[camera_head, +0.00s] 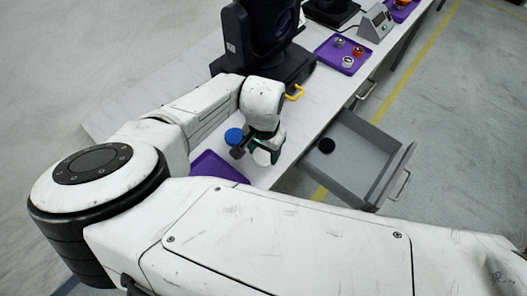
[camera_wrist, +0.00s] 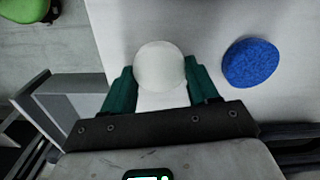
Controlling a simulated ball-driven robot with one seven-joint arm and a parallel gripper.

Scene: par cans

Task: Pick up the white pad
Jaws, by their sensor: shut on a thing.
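The white pad (camera_wrist: 160,66) is a round white disc between the two green fingers of my gripper (camera_wrist: 162,90) in the wrist view. My gripper is shut on it, with a finger at each side. In the head view the pad (camera_head: 262,157) shows partly below my gripper (camera_head: 262,150), over the white table near its front edge. I cannot tell whether the pad still touches the table.
A blue round pad (camera_wrist: 250,63) lies to the right in the wrist view. A purple tray (camera_head: 217,166) is near my arm. An open grey drawer (camera_head: 352,160) holds a black round thing (camera_head: 326,145). A black stage light (camera_head: 262,45) stands further back.

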